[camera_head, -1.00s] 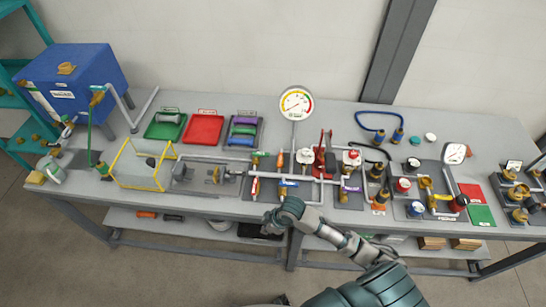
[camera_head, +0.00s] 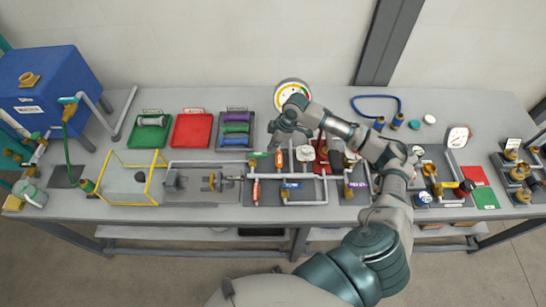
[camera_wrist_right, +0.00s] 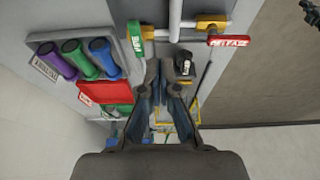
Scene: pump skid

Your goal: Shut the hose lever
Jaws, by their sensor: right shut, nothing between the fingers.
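A green hose (camera_head: 66,135) hangs at the left from a brass fitting (camera_head: 68,100) by the blue tank and ends at a fitting by the yellow frame. I cannot tell which handle is the hose lever. My right gripper (camera_head: 277,143) is shut and empty above the pipework at mid-bench, well right of this hose. In the right wrist view the gripper (camera_wrist_right: 165,85) points down, below a green labelled handle (camera_wrist_right: 134,38) and a red labelled handle (camera_wrist_right: 228,40) on a brass valve. The left gripper is not in view.
A blue tank (camera_head: 45,88) stands at the far left beside the yellow frame (camera_head: 150,185). Green, red and grey trays (camera_head: 192,131) lie behind the pipework. A pressure gauge (camera_head: 292,92) stands behind my right arm. A blue hose (camera_head: 375,98) lies at the back right.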

